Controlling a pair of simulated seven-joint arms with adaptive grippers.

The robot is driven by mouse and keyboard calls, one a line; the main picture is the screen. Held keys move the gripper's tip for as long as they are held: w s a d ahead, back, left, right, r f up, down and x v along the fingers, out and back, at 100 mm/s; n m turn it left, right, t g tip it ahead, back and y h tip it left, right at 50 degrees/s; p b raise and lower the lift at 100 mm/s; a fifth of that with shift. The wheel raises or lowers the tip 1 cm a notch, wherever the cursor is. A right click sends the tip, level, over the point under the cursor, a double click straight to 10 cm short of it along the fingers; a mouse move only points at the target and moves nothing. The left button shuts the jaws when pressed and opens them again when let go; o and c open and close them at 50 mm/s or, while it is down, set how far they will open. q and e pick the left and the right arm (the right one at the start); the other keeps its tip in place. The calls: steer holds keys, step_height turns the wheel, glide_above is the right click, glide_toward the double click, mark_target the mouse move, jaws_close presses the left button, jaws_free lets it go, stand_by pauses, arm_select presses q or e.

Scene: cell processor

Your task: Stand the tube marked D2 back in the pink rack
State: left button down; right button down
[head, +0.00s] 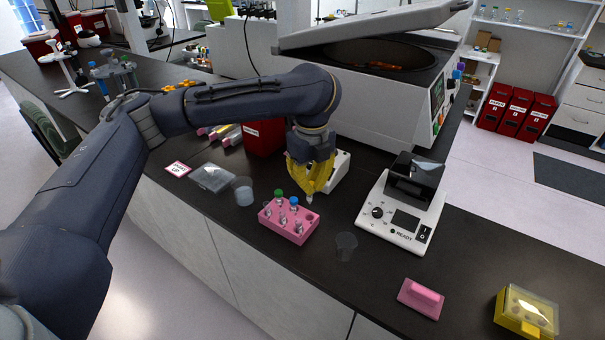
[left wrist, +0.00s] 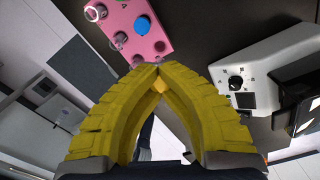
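The pink rack (head: 289,236) stands on the dark bench, with a green-capped tube (head: 279,194), a blue-capped tube (head: 294,202) and several pale tubes in it. It also shows in the left wrist view (left wrist: 163,22), with the blue cap (left wrist: 142,27). My left gripper (head: 311,189) points down over the rack's back right end. Its yellow fingertips (left wrist: 160,66) are together. A small pale tube end (head: 310,199) shows just below them, its upper part hidden by the fingers. Whether it touches the rack is unclear. No D2 mark is readable. My right gripper is not in view.
A clear empty cup (head: 346,245) stands right of the rack and a frosted cup (head: 243,191) left of it. A white device (head: 402,212) is to the right. A pink block (head: 421,298) and yellow box (head: 526,312) lie front right. The big centrifuge (head: 375,95) has its lid raised.

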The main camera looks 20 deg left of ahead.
mark_target(310, 203)
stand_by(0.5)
arm_select(q)
steer(key=shift+f, duration=2.1)
steer(key=shift+f, duration=0.9)
steer(key=shift+f, duration=0.6)
steer(key=shift+f, duration=0.45)
steer(key=c, duration=2.1)
jaws_free()
steer(key=o, duration=0.6)
steer(key=shift+r, duration=0.1)
